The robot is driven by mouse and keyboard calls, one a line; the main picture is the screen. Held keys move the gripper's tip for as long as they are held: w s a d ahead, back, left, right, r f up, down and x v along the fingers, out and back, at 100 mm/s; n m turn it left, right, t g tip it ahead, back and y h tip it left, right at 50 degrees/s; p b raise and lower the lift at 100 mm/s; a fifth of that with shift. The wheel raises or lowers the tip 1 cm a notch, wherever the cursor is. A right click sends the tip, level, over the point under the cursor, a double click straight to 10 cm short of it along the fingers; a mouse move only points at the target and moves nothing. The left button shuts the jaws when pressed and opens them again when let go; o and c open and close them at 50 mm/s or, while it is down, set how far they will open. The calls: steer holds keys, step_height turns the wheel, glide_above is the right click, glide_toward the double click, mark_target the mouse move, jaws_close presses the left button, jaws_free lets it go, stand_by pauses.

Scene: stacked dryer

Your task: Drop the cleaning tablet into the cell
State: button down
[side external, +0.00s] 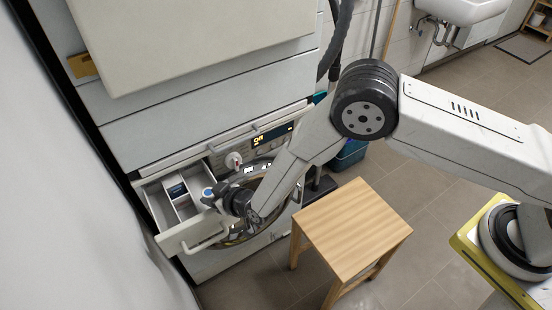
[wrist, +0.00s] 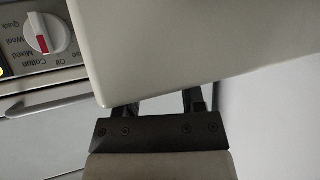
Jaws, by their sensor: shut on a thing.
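The detergent drawer (side external: 190,232) is pulled out of the machine in the side external view, its top open and divided into cells. A dark blue piece (side external: 177,190) shows inside one left cell. My gripper (side external: 214,198) is over the drawer's right part, shut on a small white and blue thing (side external: 208,191), which looks like the cleaning tablet. I cannot tell how far it is above the cell below. In the wrist view, my gripper's fingers (wrist: 163,105) run behind a large pale panel (wrist: 200,45), which hides the fingertips and what they hold.
The program dial (side external: 233,160) and lit display (side external: 258,140) are just behind the drawer; the dial also shows upside down in the wrist view (wrist: 46,33). The round machine door (side external: 240,236) is below. A wooden stool (side external: 353,228) stands at the right.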

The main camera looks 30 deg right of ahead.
steer(key=shift+c, duration=0.5)
jaws_free()
steer(key=shift+s, duration=0.15)
steer(key=v, duration=0.7)
steer(key=shift+s+r, duration=0.2)
steer(key=shift+d, duration=0.1)
stand_by(0.4)
